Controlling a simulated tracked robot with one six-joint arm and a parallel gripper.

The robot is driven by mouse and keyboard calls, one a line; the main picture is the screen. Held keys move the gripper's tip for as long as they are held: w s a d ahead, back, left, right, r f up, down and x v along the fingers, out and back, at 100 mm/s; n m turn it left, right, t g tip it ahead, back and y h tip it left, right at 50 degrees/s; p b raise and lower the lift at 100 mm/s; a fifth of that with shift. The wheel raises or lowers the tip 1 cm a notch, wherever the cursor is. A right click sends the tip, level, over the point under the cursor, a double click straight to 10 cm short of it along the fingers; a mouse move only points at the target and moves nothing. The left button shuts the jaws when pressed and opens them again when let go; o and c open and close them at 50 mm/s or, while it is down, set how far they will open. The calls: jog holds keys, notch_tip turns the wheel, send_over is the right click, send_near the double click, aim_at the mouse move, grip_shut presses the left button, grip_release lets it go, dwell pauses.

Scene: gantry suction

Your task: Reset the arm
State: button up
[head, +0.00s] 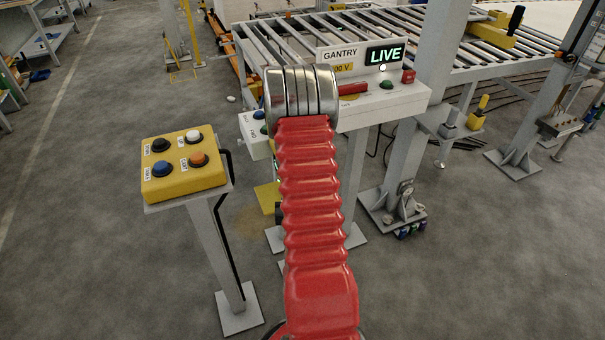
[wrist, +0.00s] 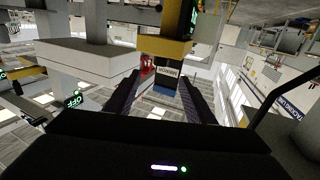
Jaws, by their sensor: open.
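My arm, with red ribbed bellows and silver rings, rises through the middle of the head view toward the gantry panel. My gripper is hidden in that view. In the wrist view my gripper (wrist: 166,74) shows as two black fingers standing apart, open.
A yellow button box (head: 183,180) on a post is at the left. A roller conveyor (head: 440,35) runs behind. Floor at front right is clear.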

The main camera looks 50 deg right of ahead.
jog(key=shift+s+a, duration=0.3)
jog(key=shift+a, duration=0.2)
jog(key=shift+f, duration=0.1)
